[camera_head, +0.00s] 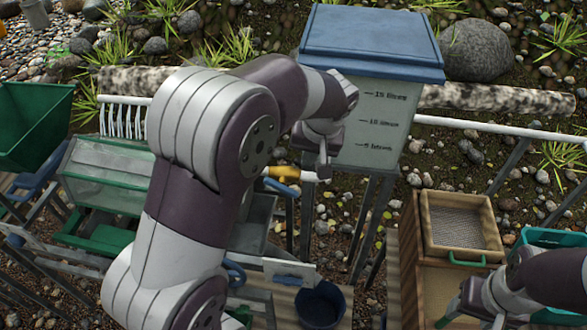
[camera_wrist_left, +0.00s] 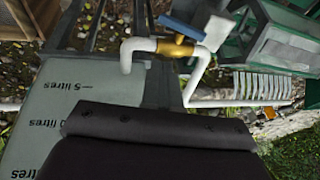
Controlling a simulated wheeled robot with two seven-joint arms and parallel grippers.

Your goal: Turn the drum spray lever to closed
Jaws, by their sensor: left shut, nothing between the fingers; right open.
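A brass valve (camera_wrist_left: 176,47) sits on a white pipe (camera_wrist_left: 137,50) in the left wrist view. Its blue lever (camera_wrist_left: 183,29) lies beside the pipe, slanted a little to the pipe's line. My left gripper points down, shut and empty, close to the pipe; contact cannot be told. My right gripper (camera_head: 456,311) is open and empty at the lower right.
A tank (camera_head: 375,125) with a blue lid and litre marks stands behind my left gripper. A green hopper (camera_head: 32,122) and a clear-sided drum housing (camera_head: 105,172) stand left. A wooden sieve box (camera_head: 430,225), teal tub (camera_head: 550,238) and dark blue bucket (camera_head: 320,306) stand lower down.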

